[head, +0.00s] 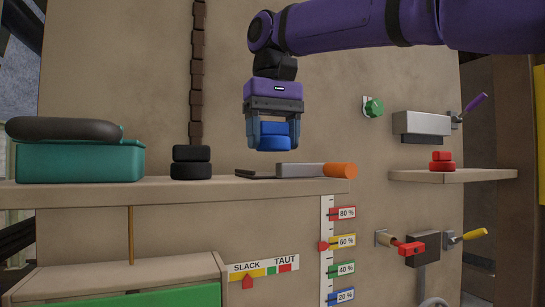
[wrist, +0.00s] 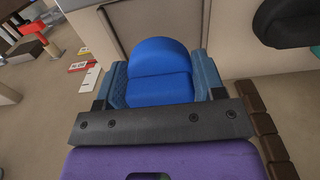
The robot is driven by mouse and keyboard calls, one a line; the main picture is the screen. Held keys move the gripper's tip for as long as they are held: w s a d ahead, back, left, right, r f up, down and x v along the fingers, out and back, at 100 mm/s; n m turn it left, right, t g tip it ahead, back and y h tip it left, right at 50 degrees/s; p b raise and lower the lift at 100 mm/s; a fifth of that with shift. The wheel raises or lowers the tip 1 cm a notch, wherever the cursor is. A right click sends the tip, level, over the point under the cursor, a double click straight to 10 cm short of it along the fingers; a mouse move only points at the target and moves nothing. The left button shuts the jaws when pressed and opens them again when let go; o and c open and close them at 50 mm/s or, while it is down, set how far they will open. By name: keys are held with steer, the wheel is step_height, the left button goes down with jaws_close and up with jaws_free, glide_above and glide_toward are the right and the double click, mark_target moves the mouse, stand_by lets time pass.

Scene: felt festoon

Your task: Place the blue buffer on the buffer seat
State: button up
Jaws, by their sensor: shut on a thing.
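The blue buffer (head: 275,130), two stacked rounded blue blocks, is held between the fingers of my gripper (head: 272,142). The gripper points down and is shut on it. The buffer hangs upright above the wooden shelf (head: 215,186), apart from it. In the wrist view the blue buffer (wrist: 160,75) fills the space between both fingers. Below it in the head view lies a thin dark plate (head: 254,174) beside a grey bar with an orange end (head: 315,170). I cannot tell for sure which thing is the buffer seat.
A similar black buffer (head: 191,162) and a teal box (head: 80,162) stand left on the shelf. A red buffer (head: 441,161) sits on a small right shelf (head: 475,176) under a grey block (head: 421,123). A brown chain (head: 197,80) hangs behind.

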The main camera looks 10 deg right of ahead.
steer(key=shift+f, duration=1.75)
steer(key=shift+f, duration=0.15)
steer(key=o, duration=0.7)
steer(key=shift+c, duration=0.2)
